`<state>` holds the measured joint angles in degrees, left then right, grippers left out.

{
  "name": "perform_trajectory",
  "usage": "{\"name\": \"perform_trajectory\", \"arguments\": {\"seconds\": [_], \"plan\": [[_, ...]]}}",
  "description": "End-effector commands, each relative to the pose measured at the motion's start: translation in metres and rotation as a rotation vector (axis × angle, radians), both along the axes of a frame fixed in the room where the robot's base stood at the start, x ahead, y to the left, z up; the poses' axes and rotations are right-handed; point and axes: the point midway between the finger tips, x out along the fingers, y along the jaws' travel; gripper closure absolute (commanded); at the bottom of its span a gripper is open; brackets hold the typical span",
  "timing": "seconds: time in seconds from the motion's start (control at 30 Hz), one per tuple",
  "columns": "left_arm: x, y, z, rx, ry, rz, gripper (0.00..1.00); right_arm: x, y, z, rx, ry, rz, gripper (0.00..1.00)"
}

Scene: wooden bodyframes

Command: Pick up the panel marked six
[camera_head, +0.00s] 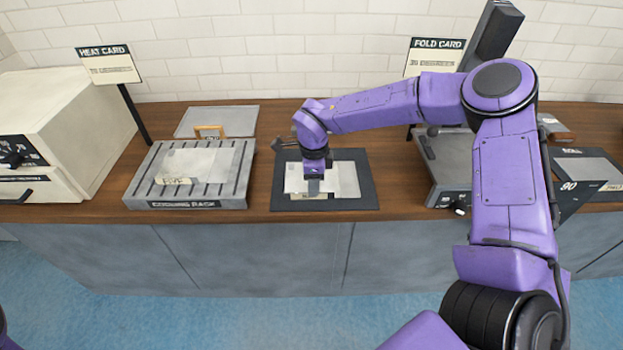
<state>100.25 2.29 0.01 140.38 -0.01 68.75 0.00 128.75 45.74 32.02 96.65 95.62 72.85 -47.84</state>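A pale translucent panel (344,178) lies on a dark mat (367,194) in the middle of the counter. Its tan label (325,197) is partly covered by my gripper, and I cannot read it. My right gripper (314,188) points down over the front middle of this panel, at or just above its surface. I cannot tell whether its fingers are apart or touch the panel. Another pale panel, with a tan label that seems to read FIVE (176,181), lies on the cooling rack (240,180) to the left. My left gripper is out of view.
A white heating box (60,120) and heat card sign (108,65) stand at the left. A grey plate (215,120) lies behind the rack. A folding machine (453,165), fold card sign (432,57) and black angled block marked 90 (568,187) are at the right. Bare counter flanks the mat.

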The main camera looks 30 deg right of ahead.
Motion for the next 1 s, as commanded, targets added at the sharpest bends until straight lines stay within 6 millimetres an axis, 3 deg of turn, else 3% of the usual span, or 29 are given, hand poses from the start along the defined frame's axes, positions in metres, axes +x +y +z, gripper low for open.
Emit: {"name": "perform_trajectory", "arguments": {"seconds": [0.13, 0.37, 0.4, 0.5, 0.87, 1.0], "plan": [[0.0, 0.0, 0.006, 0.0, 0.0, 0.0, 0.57, 0.001, 0.001, -0.022, -0.001, 0.003, 0.0, 0.67], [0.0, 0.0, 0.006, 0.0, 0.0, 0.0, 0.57, 0.002, 0.002, -0.026, -0.001, -0.001, 0.003, 0.67], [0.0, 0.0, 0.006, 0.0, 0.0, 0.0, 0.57, 0.002, 0.002, -0.026, -0.001, -0.001, 0.003, 0.7], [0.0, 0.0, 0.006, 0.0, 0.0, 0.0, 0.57, 0.002, 0.002, -0.026, -0.001, -0.001, 0.003, 1.0], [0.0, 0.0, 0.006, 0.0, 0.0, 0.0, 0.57, 0.002, 0.003, -0.024, 0.0, -0.002, 0.004, 1.0], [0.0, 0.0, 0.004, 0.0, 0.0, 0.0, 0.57, 0.003, 0.003, -0.015, 0.0, -0.004, 0.003, 1.0]]}}
